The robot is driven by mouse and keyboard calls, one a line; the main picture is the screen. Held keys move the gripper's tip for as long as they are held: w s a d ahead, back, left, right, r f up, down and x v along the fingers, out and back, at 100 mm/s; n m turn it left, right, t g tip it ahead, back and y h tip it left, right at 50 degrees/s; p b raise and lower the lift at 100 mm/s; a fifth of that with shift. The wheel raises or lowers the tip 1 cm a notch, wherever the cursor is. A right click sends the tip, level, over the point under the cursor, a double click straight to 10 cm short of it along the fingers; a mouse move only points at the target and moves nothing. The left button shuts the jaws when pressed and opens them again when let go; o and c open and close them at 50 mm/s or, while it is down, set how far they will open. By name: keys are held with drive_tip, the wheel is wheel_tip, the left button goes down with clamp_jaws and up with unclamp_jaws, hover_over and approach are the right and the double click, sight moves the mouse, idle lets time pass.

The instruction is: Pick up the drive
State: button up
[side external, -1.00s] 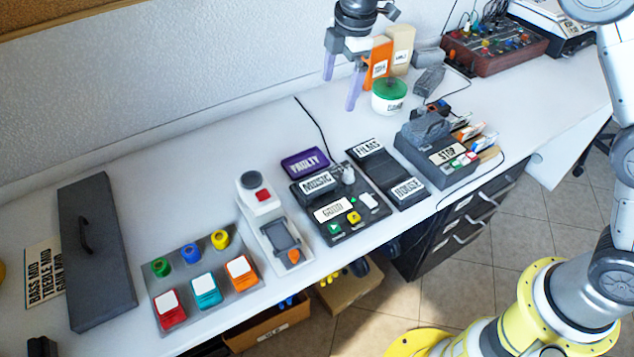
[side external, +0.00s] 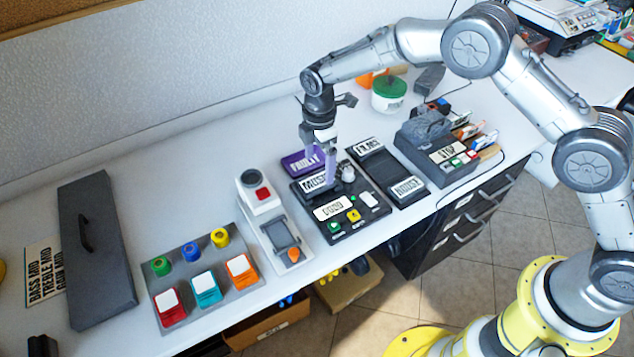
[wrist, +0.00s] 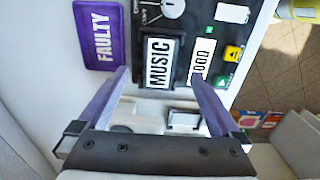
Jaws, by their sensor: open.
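No object is labelled as a drive. A dark block labelled MUSIC (side external: 314,182) sits at the upper part of the black panel (side external: 347,235); its label also shows in the wrist view (wrist: 159,62). My gripper (side external: 320,166) is open and empty at the MUSIC block, pointing down. In the wrist view its purple fingertips (wrist: 158,76) are on either side of the MUSIC label; I cannot tell how far above the block they are. The gripper partly hides the MUSIC block in the side view.
A purple FAULTY tray (side external: 298,162) lies close beside the panel. A knob (wrist: 172,8) and coloured buttons share the panel. A grey device with a FILMS label (side external: 369,146) stands to its right, a white device (side external: 262,205) to its left. Bare tabletop lies behind.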

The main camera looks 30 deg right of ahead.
sight(317, 181)
drive_tip(key=shift+a+f, duration=0.15)
drive_tip(key=shift+f, duration=1.2)
drive_tip(key=shift+a+f, duration=0.1)
drive_tip(key=shift+f, duration=1.2)
drive_tip(key=shift+w, duration=0.1)
clamp_jaws()
